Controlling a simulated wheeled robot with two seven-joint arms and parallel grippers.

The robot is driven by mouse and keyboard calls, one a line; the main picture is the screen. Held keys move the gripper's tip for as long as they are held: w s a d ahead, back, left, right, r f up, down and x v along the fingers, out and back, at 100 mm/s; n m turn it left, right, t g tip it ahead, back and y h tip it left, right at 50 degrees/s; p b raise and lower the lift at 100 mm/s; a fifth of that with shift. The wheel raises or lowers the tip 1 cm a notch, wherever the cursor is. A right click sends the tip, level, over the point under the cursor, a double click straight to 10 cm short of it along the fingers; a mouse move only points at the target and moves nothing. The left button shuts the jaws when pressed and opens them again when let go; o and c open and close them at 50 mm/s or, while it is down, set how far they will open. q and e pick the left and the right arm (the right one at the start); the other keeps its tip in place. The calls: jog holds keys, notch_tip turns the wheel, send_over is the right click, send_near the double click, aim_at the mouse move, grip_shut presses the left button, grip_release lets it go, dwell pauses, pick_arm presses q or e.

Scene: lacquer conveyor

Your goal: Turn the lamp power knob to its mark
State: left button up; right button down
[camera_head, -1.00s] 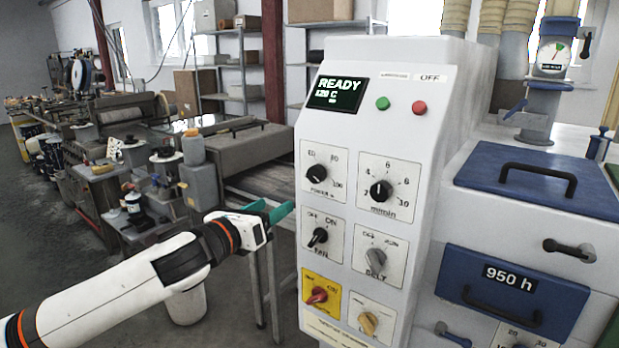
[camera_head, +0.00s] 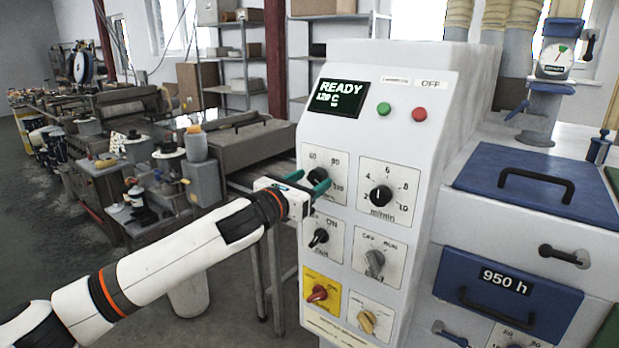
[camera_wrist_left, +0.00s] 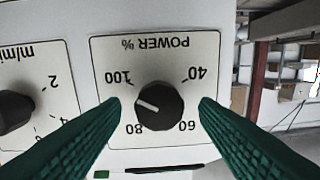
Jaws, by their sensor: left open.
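The lamp power knob, a black round knob (camera_wrist_left: 159,105) with a white pointer line, sits on a white plate (camera_wrist_left: 160,48) labelled POWER %. The wrist view shows it upside down. The pointer line lies toward the left there, between 80 and 100. I cannot make out a separate target mark. My left gripper (camera_head: 316,180) is open, its green fingers one on each side of the knob, with a gap on both sides in the wrist view (camera_wrist_left: 159,104). In the head view the fingers partly cover the power knob (camera_head: 319,174). My right gripper is not in view.
The white control panel carries a m/min knob (camera_head: 381,196) to the right, a fan knob (camera_head: 319,237) below, a belt knob (camera_head: 375,262), a red knob (camera_head: 317,293) on yellow and a yellow knob (camera_head: 367,321). Green (camera_head: 384,109) and red (camera_head: 419,114) buttons are above.

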pick_arm(q)
jog(key=shift+w+d, duration=0.1)
jog(key=shift+d, duration=0.05)
jog(key=c, duration=1)
jog(key=shift+o, duration=0.2)
